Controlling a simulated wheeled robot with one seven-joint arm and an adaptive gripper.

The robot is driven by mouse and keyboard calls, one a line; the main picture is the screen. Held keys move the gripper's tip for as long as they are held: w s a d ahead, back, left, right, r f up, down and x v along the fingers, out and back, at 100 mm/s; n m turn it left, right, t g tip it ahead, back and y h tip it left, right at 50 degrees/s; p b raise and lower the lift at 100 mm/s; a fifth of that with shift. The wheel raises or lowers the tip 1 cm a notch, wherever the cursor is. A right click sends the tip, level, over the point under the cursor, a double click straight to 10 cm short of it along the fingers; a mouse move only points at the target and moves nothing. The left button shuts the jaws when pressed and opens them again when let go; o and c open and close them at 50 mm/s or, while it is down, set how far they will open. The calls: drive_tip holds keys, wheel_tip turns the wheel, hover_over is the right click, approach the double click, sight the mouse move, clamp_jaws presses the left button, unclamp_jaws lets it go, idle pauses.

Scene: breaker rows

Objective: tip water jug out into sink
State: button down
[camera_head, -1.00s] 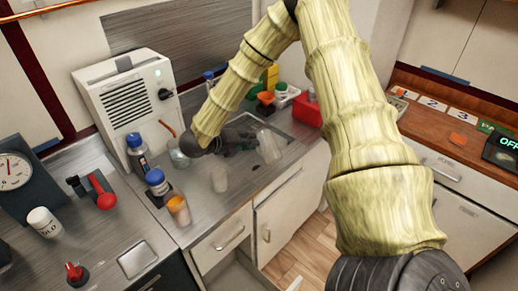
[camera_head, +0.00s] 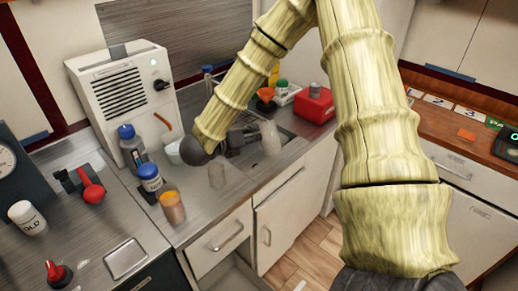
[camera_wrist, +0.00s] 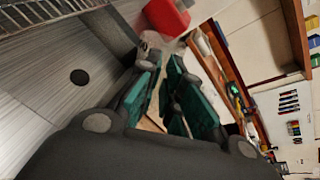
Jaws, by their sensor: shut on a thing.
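The sink (camera_head: 288,133) lies around and behind the gripper, mostly hidden by my arm. In the wrist view, the gripper's teal-padded fingers (camera_wrist: 170,100) show, and the jug is hard to make out between them. The grey basin with a dark round drain (camera_wrist: 78,77) is to their left.
A red container (camera_head: 315,104) stands right of the sink.

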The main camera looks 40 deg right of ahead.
drive_tip(key=shift+s+a+m+t+h+b, duration=0.15)
drive_tip(key=shift+s+m+t+h+b, duration=0.25)
drive_tip(key=shift+b, duration=0.8)
drive_tip(key=shift+s+a+m+t+b, duration=0.15)
drive_tip(key=shift+s+m+b, duration=0.15)
drive_tip(key=shift+s+b, duration=0.6)
drive_tip(key=s+f+m+b, duration=0.1)
drive_tip(key=b, duration=0.5)
drive_tip(key=s+a+f+m+t+h+b, duration=0.1)
drive_tip(key=f+b, duration=0.1)
drive_tip(key=b, duration=0.5)
drive_tip(key=shift+s+m, duration=0.35)
drive_tip(key=shift+m, duration=0.05)
drive_tip(key=shift+s+f+m+h+b, duration=0.2)
drive_tip(key=shift+m+h+b, duration=0.15)
drive_tip(key=shift+b, duration=0.8)
drive_tip(key=b, duration=0.2)
drive_tip(key=shift+s+a+f+m+h+b, duration=0.1)
drive_tip(key=shift+s+m+h+b, duration=0.15)
drive_tip(key=shift+b, duration=0.1)
